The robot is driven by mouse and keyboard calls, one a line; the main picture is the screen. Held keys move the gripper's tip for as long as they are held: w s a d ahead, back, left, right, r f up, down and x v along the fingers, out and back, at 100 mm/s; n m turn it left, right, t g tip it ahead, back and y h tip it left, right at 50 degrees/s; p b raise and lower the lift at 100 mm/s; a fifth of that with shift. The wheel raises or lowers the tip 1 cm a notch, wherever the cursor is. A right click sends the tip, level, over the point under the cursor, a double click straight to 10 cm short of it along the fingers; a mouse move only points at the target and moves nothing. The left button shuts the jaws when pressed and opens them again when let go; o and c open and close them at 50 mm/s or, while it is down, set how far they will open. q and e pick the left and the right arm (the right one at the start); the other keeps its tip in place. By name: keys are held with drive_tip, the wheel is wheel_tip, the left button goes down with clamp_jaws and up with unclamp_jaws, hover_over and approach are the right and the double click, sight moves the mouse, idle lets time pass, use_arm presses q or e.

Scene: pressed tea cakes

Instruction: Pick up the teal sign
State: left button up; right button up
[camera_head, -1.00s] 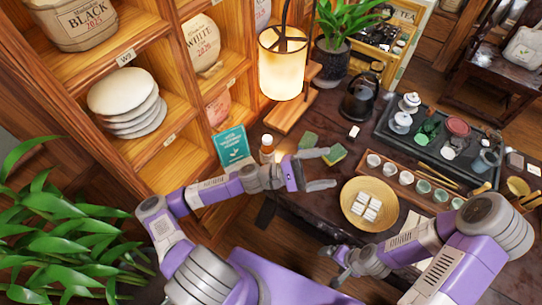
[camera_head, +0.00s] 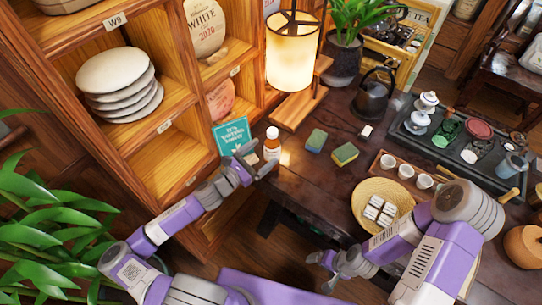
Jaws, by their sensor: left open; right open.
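The teal sign (camera_head: 231,137) with white lettering stands upright at the left end of the dark table, beside the wooden shelf. A small brown bottle with a white cap (camera_head: 272,139) stands just right of it. My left gripper (camera_head: 258,160) is open in front of the sign and bottle. Its fingers overlap the sign's lower right edge and the bottle's base in this view; I cannot tell whether they touch. Nothing is between its fingers. My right gripper (camera_head: 328,272) is open and empty, low in front of the table.
A lit lamp (camera_head: 292,55) on a wooden stand is behind the sign. Green-and-yellow sponges (camera_head: 344,154) and a round woven tray (camera_head: 366,190) with white pieces lie to the right. The shelf (camera_head: 170,165) closes off the left side.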

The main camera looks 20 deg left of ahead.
sight(276, 130)
use_arm(q)
drive_tip(key=shift+s+a+f+n+y, duration=0.1)
drive_tip(key=shift+f+n+y, duration=0.15)
drive_tip(key=shift+f+n, duration=0.3)
drive_tip(key=shift+s+a+f+n+y, duration=0.1)
drive_tip(key=shift+f+n+y, duration=0.2)
drive_tip(key=shift+f, duration=0.3)
drive_tip(key=x, duration=0.2)
drive_tip(key=b+x, duration=0.1)
drive_tip(key=x, duration=0.2)
drive_tip(key=b+x, duration=0.1)
drive_tip(key=x, duration=0.1)
drive_tip(key=shift+d+f, duration=0.35)
drive_tip(key=shift+f, duration=0.05)
drive_tip(key=shift+r, duration=0.1)
drive_tip(key=c, duration=1.4)
wheel_tip(276, 130, up, 10)
drive_tip(key=p, duration=0.3)
